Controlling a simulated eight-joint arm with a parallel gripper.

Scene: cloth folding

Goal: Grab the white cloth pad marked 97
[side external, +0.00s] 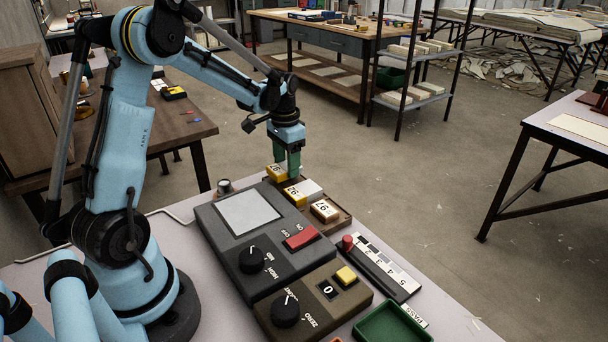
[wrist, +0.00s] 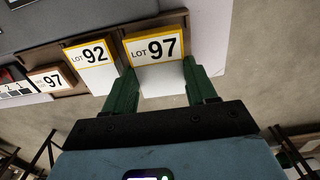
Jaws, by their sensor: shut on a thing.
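The white pad marked LOT 97 (wrist: 155,49), with a yellow-edged label, sits between the two green fingers of my gripper (wrist: 160,76) in the wrist view. A finger lies against each side of it. In the side view my gripper (side external: 290,170) points down at the far end of a brown tray (side external: 343,221), and the pad (side external: 275,173) shows beside the fingers, partly hidden by them. I cannot tell whether it is clear of the tray.
A yellow-edged pad marked 92 (wrist: 92,54) stands beside it, then a brown-edged pad marked 97 (wrist: 49,81). A grey control box (side external: 225,240) borders the tray. A numbered scale with a red knob (side external: 347,243) and a green tray (side external: 395,322) lie nearer the front.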

